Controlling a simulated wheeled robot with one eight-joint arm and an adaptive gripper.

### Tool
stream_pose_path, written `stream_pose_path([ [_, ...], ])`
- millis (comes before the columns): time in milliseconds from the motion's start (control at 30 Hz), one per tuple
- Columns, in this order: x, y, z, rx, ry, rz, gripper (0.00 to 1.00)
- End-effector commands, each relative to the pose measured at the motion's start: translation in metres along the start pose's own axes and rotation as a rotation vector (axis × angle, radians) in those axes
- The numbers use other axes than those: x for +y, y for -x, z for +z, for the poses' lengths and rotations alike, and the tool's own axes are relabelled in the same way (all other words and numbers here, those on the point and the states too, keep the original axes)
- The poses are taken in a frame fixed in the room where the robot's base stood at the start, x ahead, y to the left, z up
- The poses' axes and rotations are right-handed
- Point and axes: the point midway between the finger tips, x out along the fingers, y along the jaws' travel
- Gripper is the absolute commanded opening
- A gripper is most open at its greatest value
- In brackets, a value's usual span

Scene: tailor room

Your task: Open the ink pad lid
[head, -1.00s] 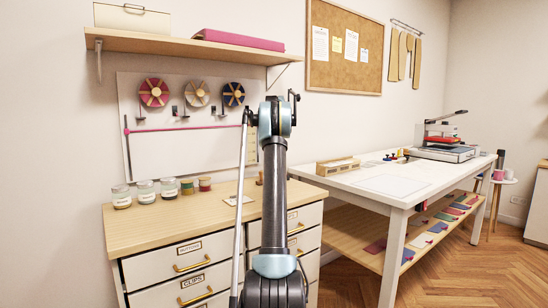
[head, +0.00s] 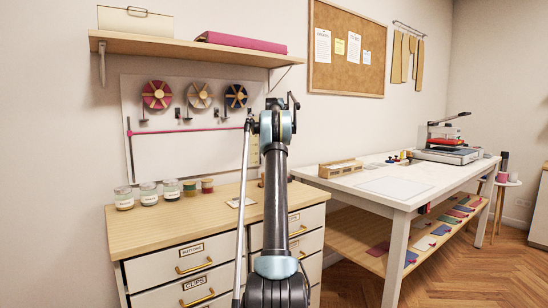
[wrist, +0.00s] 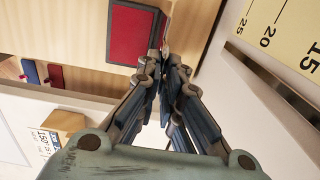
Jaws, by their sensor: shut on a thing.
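The ink pad (wrist: 132,33) shows in the wrist view as a red pad in a dark frame on a pale wooden top, its red face uncovered. A thin brownish edge, which looks like its lid (wrist: 166,22), stands up along the pad's right side. My gripper (wrist: 167,60) has its fingertips together at the near end of that edge, and they appear to pinch the lid. The exact contact is hidden by the fingers. In the head view my arm hides the gripper and the pad.
In the head view, the wooden drawer cabinet (head: 140,232) carries several jars and spools at its left. A pegboard with ribbon reels stands behind it. A white worktable (head: 425,175) stands at the right. A yellow ruler (wrist: 285,30) is near the gripper's right in the wrist view.

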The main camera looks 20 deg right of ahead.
Motion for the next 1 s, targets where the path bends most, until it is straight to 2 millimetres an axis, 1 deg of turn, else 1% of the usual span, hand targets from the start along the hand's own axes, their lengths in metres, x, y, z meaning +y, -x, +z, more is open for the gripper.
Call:
stream_pose_path([
  [33, 0.001, 0.000, -0.003, 0.004, -0.003, -0.001, 0.09],
  [67, 0.001, 0.000, -0.003, 0.004, -0.003, -0.001, 0.15],
  [400, 0.001, 0.000, -0.003, 0.003, -0.002, 0.000, 0.15],
  [533, 0.001, 0.005, -0.003, 0.003, -0.002, 0.000, 0.15],
  [667, 0.000, 0.018, -0.002, 0.002, -0.001, 0.000, 0.15],
  [900, -0.001, 0.050, -0.001, 0.001, -0.001, 0.000, 0.15],
  [1000, -0.001, 0.059, -0.001, 0.001, -0.001, 0.000, 0.15],
])
